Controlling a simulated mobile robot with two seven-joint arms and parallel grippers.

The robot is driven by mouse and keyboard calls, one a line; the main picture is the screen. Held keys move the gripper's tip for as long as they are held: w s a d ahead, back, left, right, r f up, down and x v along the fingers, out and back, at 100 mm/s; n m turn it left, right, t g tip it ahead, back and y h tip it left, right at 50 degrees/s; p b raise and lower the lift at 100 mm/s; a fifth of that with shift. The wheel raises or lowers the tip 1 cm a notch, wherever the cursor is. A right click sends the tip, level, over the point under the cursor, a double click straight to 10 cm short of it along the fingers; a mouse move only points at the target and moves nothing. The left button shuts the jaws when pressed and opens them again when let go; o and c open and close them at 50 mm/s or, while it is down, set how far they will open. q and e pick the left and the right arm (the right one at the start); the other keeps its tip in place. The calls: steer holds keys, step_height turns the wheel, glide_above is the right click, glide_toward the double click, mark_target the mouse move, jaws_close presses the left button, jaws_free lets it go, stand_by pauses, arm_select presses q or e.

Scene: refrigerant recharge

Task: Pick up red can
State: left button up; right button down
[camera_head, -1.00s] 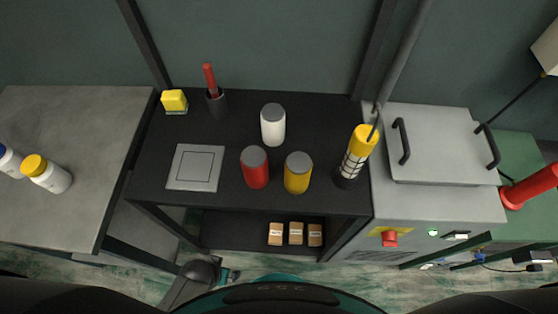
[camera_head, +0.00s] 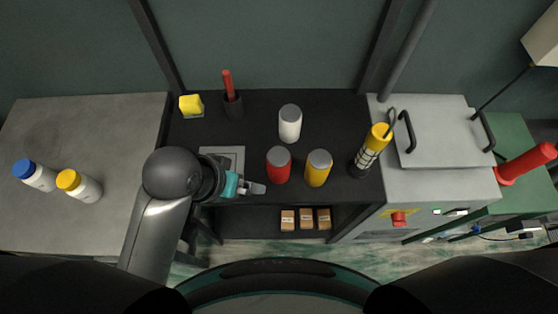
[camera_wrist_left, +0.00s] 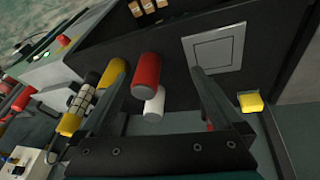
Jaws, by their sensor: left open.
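My right gripper is not in view.
A grey square plate (camera_head: 236,154) lies partly behind my left arm. A yellow-topped cylinder (camera_head: 372,150) stands to the right. Small boxes (camera_head: 306,219) sit on the lower shelf.

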mark_target(277, 158)
arm_select(q)
steer(key=w+d+r+m+g+h, duration=0.1)
steer(key=w+d+m, duration=0.1)
steer(key=d, duration=0.3)
steer(key=w+d+r+m+g, duration=0.1)
steer(key=w+d, duration=0.2)
steer(key=d, duration=0.3)
steer(key=w+y, duration=0.1)
steer(key=w+a+g+y, duration=0.1)
steer(key=w+a+y, duration=0.1)
steer(key=shift+w+a+r, duration=0.2)
steer(key=shift+r, duration=0.15)
steer(key=shift+w+a, duration=0.2)
steer(key=shift+a, duration=0.05)
steer(key=shift+a+f+y, duration=0.1)
steer(key=shift+f+y, duration=0.05)
steer(key=shift+y, duration=0.15)
step_height(277, 158, down, 10)
steer(key=shift+r+b, duration=0.25)
steer(key=shift+b, duration=0.8)
steer(key=shift+w+d+f+b, duration=0.15)
steer(key=shift+f+b, duration=0.2)
steer(key=shift+f, duration=1)
steer(key=shift+w+d+f+b, duration=0.15)
steer(key=shift+f+b, duration=0.2)
steer(key=shift+f, duration=0.95)
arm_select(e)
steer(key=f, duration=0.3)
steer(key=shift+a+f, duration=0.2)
